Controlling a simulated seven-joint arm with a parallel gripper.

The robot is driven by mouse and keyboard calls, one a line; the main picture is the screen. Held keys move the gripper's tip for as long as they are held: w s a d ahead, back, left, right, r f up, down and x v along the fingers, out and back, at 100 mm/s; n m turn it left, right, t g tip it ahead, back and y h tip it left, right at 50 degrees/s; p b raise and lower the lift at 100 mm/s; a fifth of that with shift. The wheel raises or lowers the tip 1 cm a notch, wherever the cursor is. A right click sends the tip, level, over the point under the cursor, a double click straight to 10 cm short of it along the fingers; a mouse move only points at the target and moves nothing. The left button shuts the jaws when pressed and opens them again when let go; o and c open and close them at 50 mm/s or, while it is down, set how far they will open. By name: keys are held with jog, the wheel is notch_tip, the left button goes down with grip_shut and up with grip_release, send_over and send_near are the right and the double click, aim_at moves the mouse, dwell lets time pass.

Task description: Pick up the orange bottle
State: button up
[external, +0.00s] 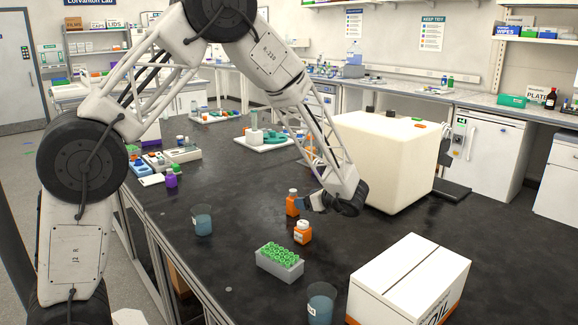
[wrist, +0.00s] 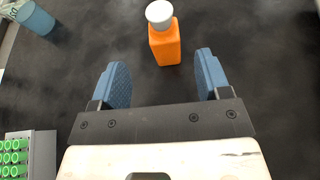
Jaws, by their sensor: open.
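Two orange bottles with white caps stand upright on the dark bench in the external view: a rear one (external: 292,205) beside my gripper (external: 313,203) and a nearer one (external: 302,236) with a pale label. The wrist view shows a single orange bottle (wrist: 165,45), just beyond my fingertips and between their lines; I cannot tell for certain which of the two it is. My gripper (wrist: 161,64) is open, with two blue fingers apart and nothing between them. It is low over the bench.
A grey rack of green-capped tubes (external: 280,265) and a blue beaker (external: 321,305) stand nearer the camera. Another blue beaker (external: 202,222) is to the left. A white box (external: 410,280) and a large cream block (external: 385,160) lie to the right. Bare bench lies between them.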

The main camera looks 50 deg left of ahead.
aim_at(293, 205)
jog(key=shift+w+f, duration=0.1)
dwell(0.3)
jog(key=shift+x, duration=1.3)
jog(key=shift+w+x, duration=0.1)
jog(key=shift+x, duration=1.2)
jog(key=shift+w+x, duration=0.15)
jog(key=shift+x, duration=1.15)
jog(key=shift+s, duration=0.15)
jog(key=c, duration=1.1)
jog(key=shift+o, duration=0.2)
